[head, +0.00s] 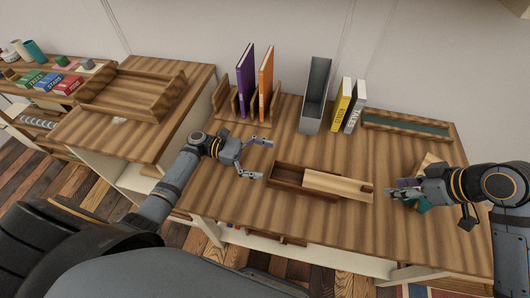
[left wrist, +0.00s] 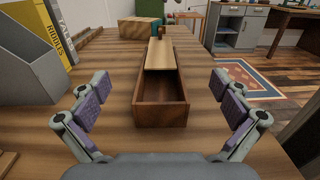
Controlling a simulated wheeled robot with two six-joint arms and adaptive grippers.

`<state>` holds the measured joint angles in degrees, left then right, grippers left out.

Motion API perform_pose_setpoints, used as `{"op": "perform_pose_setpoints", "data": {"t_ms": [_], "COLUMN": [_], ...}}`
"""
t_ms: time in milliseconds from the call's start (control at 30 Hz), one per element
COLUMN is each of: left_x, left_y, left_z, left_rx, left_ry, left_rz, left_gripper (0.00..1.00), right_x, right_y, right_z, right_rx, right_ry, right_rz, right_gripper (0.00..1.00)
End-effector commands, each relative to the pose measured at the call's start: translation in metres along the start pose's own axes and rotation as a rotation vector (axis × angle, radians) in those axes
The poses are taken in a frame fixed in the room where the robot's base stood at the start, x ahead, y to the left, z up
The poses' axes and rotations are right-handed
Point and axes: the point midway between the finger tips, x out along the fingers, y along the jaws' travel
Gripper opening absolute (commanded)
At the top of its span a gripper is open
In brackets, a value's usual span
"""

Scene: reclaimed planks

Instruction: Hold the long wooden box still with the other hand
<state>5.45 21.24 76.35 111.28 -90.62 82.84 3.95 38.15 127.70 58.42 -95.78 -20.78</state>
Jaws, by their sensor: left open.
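The long wooden box (head: 288,182) lies on the desk, dark brown, with a pale sliding lid (head: 335,184) covering its right part. The left end is uncovered and looks empty inside. In the left wrist view the box (left wrist: 160,117) points straight away from me, its open end nearest and the lid (left wrist: 160,55) farther off. My left gripper (head: 265,160) is open at the box's left end, its fingers (left wrist: 160,90) apart on either side and not touching it. My right gripper (head: 396,189) is just right of the lid's dark knob (head: 367,189); its finger gap is unclear.
Behind stand a grey file holder (head: 315,95), yellow (head: 341,103) and white books, and a rack with purple (head: 245,80) and orange books. A wooden block (head: 428,160) and a teal thing (head: 423,206) are by my right gripper. The desk front is clear.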

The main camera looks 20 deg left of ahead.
Motion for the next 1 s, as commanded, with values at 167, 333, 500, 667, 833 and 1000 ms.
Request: {"op": "perform_pose_setpoints", "data": {"t_ms": [167,333,500,667,833,1000], "left_x": [0.001,0.033,0.061,0.073,0.075,0.075], "left_y": [0.001,-0.001,0.0,0.0,0.0,0.0], "left_z": [-0.042,-0.048,-0.048,-0.048,-0.049,-0.049], "left_rx": [-0.004,0.004,0.002,0.002,0.002,0.002], "left_ry": [-0.002,-0.004,-0.002,0.0,0.002,0.001], "left_rz": [0.003,-0.002,-0.001,0.0,0.0,0.0], "left_gripper": [1.0,1.0,1.0,1.0,1.0,0.93], "right_x": [0.0,0.0,0.0,0.0,0.0,0.0], "right_y": [0.0,0.0,0.0,0.0,0.0,0.0], "right_z": [0.0,0.0,0.0,0.0,0.0,0.0], "right_rx": [0.0,0.0,0.0,0.0,0.0,0.0], "right_ry": [0.0,0.0,0.0,0.0,0.0,0.0], "right_rz": [0.0,0.0,0.0,0.0,0.0,0.0], "right_gripper": [0.38,0.38,0.38,0.38,0.38,0.38]}}
